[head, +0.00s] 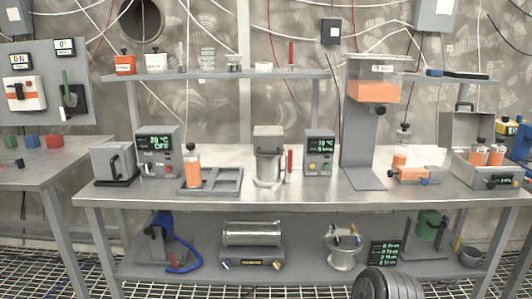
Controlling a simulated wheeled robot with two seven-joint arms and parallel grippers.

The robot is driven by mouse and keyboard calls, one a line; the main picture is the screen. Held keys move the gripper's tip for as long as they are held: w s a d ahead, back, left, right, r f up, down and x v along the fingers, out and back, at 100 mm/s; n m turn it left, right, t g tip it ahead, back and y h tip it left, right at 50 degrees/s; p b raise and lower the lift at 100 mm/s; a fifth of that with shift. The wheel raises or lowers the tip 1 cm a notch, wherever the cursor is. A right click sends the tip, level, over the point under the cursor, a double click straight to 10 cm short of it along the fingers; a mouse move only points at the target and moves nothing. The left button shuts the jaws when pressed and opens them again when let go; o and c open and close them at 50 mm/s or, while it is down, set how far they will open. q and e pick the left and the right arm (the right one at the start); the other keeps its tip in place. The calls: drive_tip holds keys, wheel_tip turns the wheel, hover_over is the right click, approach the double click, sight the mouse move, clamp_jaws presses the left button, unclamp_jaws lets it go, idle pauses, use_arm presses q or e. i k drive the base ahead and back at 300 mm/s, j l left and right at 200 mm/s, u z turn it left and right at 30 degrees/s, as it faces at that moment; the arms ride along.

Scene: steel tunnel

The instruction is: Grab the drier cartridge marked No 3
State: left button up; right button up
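No label reading No 3 is legible, so I cannot tell which cartridge carries it. An orange-filled clear cartridge with a dark cap (193,170) stands upright at the left end of a grey slotted tray (228,181) on the bench. Neither of my grippers is in view.
The steel bench (300,190) holds a grey meter (157,152), a grey canister (268,155), a second meter (319,152) and a tall hopper stand (362,130). An open case (470,130) stands at the right. The bench's front strip is mostly clear.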

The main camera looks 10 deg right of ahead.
sight(477, 152)
drive_tip(key=z, duration=1.75)
